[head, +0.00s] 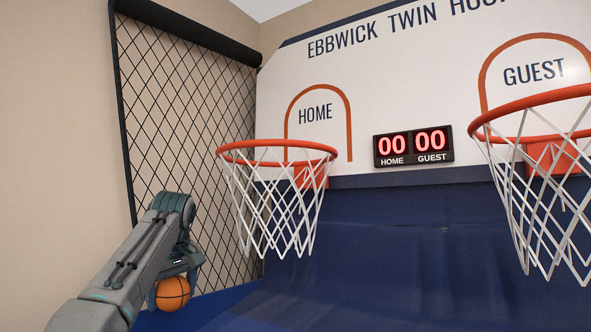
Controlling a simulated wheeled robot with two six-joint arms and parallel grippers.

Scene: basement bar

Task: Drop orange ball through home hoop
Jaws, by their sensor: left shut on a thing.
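The orange ball (173,294) with dark seams is in my left gripper (177,276), which is shut on it. The ball hangs below the gripper, low at the left of the head view, and my forearm hides part of its surroundings. The home hoop (277,145) has an orange rim and a white net and is mounted under the word HOME. The ball is lower in the picture than the rim, to its left and apart from its net. My right gripper is not in view.
The guest hoop (540,112) is at the right. A scoreboard (413,147) between the hoops reads 00 and 00. A black side net (175,130) stands at the left beside the home hoop. A dark blue sloped surface (400,255) lies below the hoops and looks clear.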

